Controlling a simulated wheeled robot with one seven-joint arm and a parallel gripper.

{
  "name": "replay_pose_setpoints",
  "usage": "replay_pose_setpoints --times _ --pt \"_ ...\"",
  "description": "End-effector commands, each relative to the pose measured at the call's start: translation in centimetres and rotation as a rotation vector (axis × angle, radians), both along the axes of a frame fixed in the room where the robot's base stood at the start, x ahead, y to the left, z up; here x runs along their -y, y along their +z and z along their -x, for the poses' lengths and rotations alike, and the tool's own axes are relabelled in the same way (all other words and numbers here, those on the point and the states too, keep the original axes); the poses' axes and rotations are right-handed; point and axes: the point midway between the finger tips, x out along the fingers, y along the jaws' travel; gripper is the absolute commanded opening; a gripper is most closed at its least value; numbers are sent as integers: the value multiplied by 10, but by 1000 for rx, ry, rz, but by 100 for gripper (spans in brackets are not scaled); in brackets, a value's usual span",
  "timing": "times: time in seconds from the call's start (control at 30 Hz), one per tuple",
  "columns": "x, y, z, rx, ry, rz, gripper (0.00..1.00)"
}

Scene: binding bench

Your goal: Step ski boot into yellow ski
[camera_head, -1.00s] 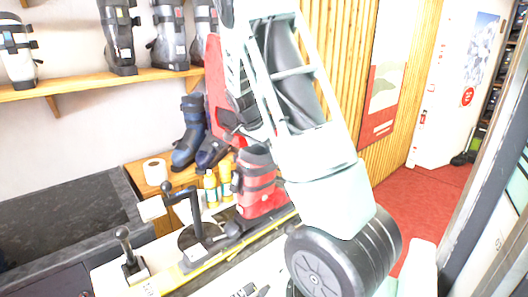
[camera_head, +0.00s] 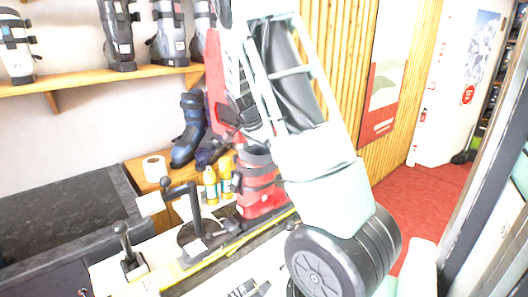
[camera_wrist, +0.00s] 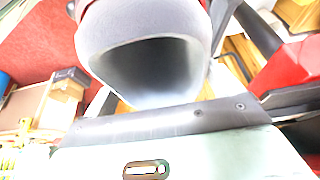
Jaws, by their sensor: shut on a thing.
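The red ski boot (camera_head: 262,186) stands upright over the yellow ski (camera_head: 208,258) on the bench in the head view. Its dark open cuff (camera_wrist: 150,62) fills the top of the wrist view, close to my gripper. My gripper (camera_head: 240,122) is at the boot's upper part, partly hidden behind my arm, and is shut on the boot. The yellow ski lies lengthwise with dark binding parts (camera_head: 196,240) on it, left of the boot. My arm hides the far end of the ski, and I cannot tell whether the boot's sole touches the binding.
A black clamp post (camera_head: 190,207) and a lever (camera_head: 127,252) rise from the bench on the left. Yellow bottles (camera_head: 211,187) and a paper roll (camera_head: 154,168) stand behind. Blue boots (camera_head: 190,130) and a shelf of boots (camera_head: 120,81) are further back.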

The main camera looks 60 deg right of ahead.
Motion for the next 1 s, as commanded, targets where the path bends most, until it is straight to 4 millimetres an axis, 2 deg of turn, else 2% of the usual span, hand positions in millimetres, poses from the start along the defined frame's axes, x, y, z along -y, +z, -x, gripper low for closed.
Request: replay_pose_setpoints --times 0.5,0.8,0.83,0.87,1.0 --pt "0 -12 0 -1 0 1 55" --pt "0 -11 0 1 0 1 55" --pt "0 -11 0 1 0 1 95" --pt "0 -11 0 1 0 1 100" --pt "0 -11 0 0 0 0 100"
